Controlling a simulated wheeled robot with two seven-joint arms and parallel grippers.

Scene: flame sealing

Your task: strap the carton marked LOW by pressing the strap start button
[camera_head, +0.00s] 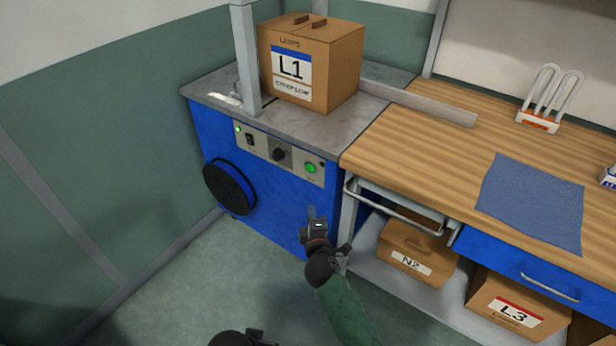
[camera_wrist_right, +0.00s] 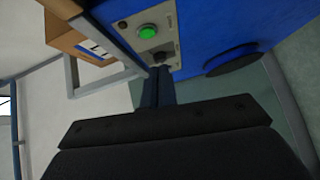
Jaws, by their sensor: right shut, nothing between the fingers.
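The carton with the L1 label (camera_head: 300,65) stands upright on the grey top of the blue strapping machine (camera_head: 270,205), beside an upright grey post. The small print under L1 seems to end in LOW. A lit green button (camera_head: 310,168) sits at the right end of the front panel; it also shows in the right wrist view (camera_wrist_right: 148,32). My right gripper (camera_head: 317,211) is shut and empty, below the button in the head view and apart from it. Its fingers (camera_wrist_right: 160,72) also show in the wrist view. My left gripper's fingers do not show.
A black knob (camera_head: 279,155) and a switch (camera_head: 249,139) share the panel. A black round reel (camera_head: 230,187) is on the machine's front. A wooden bench (camera_head: 450,140) adjoins at right, with cartons N2 (camera_head: 411,262) and L3 (camera_head: 510,312) below. A metal handle (camera_head: 395,212) juts out.

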